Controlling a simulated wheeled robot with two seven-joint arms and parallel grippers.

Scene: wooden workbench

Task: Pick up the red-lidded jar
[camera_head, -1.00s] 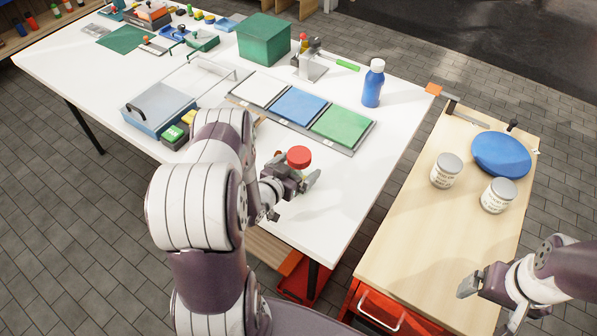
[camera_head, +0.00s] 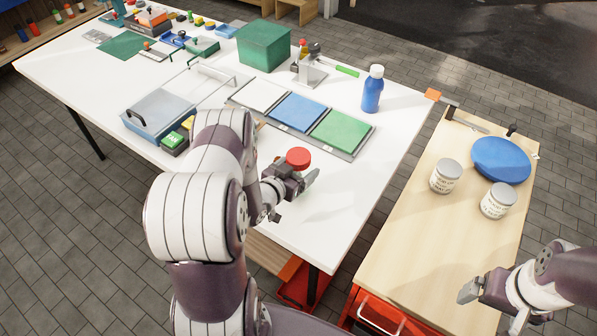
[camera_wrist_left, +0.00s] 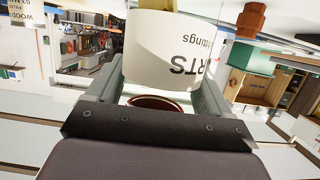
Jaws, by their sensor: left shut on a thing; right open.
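The red-lidded jar shows in the head view mainly as its round red lid (camera_head: 298,158), near the front right corner of the white table. My left gripper (camera_head: 298,183) is at the jar's body, just below the lid, and hides most of it. In the left wrist view, the jar's white body (camera_wrist_left: 160,45) with upside-down dark lettering sits between both fingers, and a dark red rim shows below it. The left gripper is shut on the jar. I cannot tell whether the jar's base touches the table. My right gripper (camera_head: 483,300) is open and empty over the wooden bench.
Colored panels in a tray (camera_head: 340,132) lie just behind the jar. A blue bottle (camera_head: 372,90) stands to the right. The wooden bench (camera_head: 410,235) holds two white jars (camera_head: 446,176) and a blue disc (camera_head: 501,160). The white table (camera_head: 345,190) is clear right of the jar.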

